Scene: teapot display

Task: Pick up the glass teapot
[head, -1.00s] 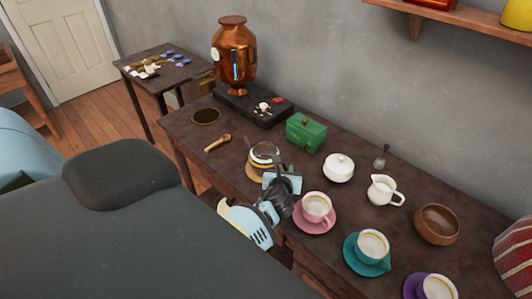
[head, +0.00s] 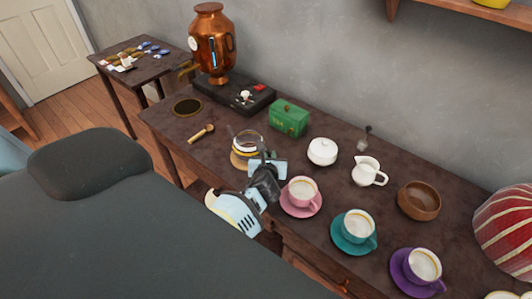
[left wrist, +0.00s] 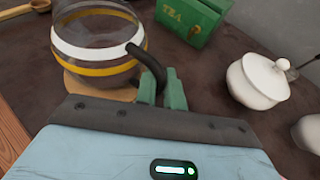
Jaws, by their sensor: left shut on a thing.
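The glass teapot (head: 246,142) has a white and a yellow band and a dark curved handle. It is over a round wooden trivet (head: 239,163) near the table's front edge; I cannot tell any gap between them. My left gripper (head: 264,165) is at the teapot's near right side. In the left wrist view, the green fingers (left wrist: 161,90) are shut on the handle of the teapot (left wrist: 95,48), whose body is at the upper left. The fingers partly hide the handle. My right gripper is not in view.
A pink cup (head: 301,191) on a saucer stands close right of my gripper. A green tea box (head: 288,118) and a white sugar bowl (head: 322,151) are behind. A wooden scoop (head: 202,133) lies left. Bare table lies between the scoop and the tea box.

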